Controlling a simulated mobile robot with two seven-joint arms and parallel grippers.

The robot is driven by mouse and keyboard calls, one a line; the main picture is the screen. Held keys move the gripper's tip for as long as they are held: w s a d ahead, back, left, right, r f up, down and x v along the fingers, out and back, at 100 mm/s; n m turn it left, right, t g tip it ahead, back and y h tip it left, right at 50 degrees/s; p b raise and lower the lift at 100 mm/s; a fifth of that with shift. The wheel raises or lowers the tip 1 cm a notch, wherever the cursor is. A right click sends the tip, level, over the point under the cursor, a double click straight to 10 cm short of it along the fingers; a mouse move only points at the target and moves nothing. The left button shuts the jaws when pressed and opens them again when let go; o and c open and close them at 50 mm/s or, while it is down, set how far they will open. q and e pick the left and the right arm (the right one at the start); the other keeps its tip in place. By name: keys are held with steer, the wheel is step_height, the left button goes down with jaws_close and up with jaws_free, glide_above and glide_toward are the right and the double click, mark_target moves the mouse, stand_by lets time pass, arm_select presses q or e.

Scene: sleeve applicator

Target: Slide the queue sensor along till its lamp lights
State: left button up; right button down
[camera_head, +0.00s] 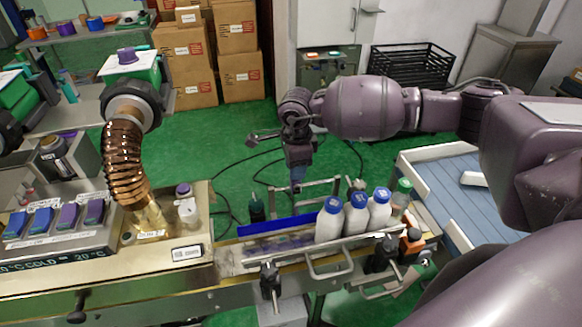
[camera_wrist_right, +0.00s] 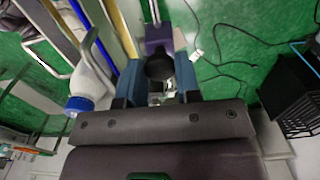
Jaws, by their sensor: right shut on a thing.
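My right gripper (camera_head: 297,184) reaches down at the far side of the conveyor (camera_head: 232,262), behind the blue rail (camera_head: 275,224). In the right wrist view its blue fingers (camera_wrist_right: 160,88) are closed on a dark round-topped piece (camera_wrist_right: 160,66) with a purple block (camera_wrist_right: 158,36) beyond it. This looks like the queue sensor; the head view hides it behind the gripper. I cannot make out a lit lamp. White bottles with blue caps (camera_head: 356,214) stand upright on the conveyor, right of the gripper; one bottle (camera_wrist_right: 88,88) also shows in the wrist view. My left gripper is not in view.
A green-capped bottle (camera_head: 402,196) stands at the conveyor's right end, near an orange-and-black device (camera_head: 411,244). Black clamps (camera_head: 270,281) line the near rail. A copper hose (camera_head: 127,160) and a purple-capped bottle (camera_head: 187,207) are on the left. Cables (camera_head: 236,170) lie on the green floor.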

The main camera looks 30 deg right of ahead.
steer(key=d, duration=0.2)
steer(key=s+d+b, duration=0.1)
steer(key=d, duration=0.2)
steer(key=shift+s+d, duration=0.1)
steer(key=shift+s, duration=0.1)
steer(key=c, duration=0.8)
jaws_free()
step_height(320, 180, up, 11)
steer(key=shift+b, duration=0.35)
